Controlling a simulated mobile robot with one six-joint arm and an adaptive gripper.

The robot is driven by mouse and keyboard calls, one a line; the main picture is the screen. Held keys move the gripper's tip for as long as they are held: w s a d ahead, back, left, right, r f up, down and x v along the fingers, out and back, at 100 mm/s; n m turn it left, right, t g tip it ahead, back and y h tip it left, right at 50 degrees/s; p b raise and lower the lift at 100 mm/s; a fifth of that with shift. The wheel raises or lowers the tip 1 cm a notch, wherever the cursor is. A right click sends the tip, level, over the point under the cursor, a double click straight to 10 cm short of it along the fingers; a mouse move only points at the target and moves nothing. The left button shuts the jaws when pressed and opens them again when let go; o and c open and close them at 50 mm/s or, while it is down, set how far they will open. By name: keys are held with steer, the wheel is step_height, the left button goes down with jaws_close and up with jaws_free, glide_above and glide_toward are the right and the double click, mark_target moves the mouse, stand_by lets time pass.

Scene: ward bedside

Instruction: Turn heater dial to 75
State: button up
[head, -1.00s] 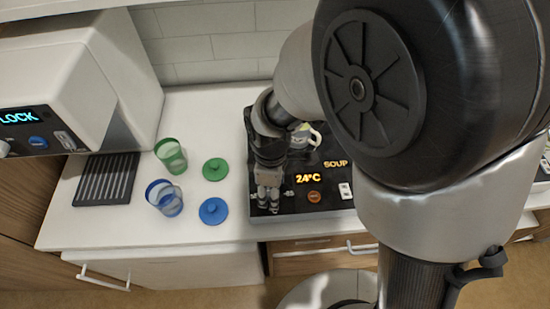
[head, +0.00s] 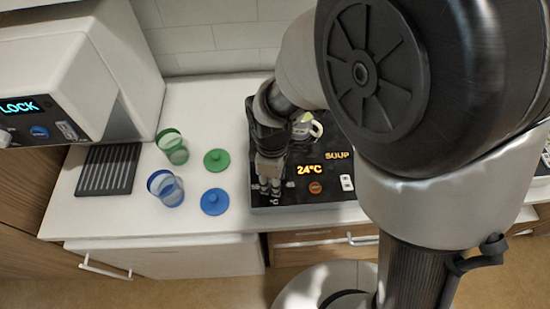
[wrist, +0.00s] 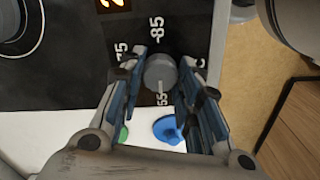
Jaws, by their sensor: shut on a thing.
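The heater dial (wrist: 160,73) is a round grey knob on the black heater panel, seen in the wrist view. Printed numbers ring it: 75 at its upper left, 85 above, 55 below. Its exact pointer setting is hard to make out. My gripper (wrist: 162,69) has a finger on each side of the dial and is shut on it. In the head view my gripper (head: 270,188) points down at the front left of the heater (head: 330,190), hiding the dial. The heater's display (head: 309,170) reads 24°C, with SOUP lit beside it.
A mug (head: 304,127) stands on the heater behind my gripper. To the left lie a green lid (head: 216,160) and a blue lid (head: 215,201), with a green cup (head: 172,148) and a blue cup (head: 166,190). A white machine (head: 100,70) stands at far left.

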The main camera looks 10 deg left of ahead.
steer(key=shift+m, duration=0.3)
steer(key=m+p, duration=0.1)
steer(key=m, duration=0.5)
steer(key=shift+m+p, duration=0.3)
steer(key=m+p, duration=0.1)
steer(key=m, duration=1)
steer(key=shift+m+p, duration=0.3)
steer(key=shift+p, duration=0.05)
steer(key=shift+m, duration=2.3)
steer(key=o, duration=1.1)
steer(key=shift+c, duration=0.2)
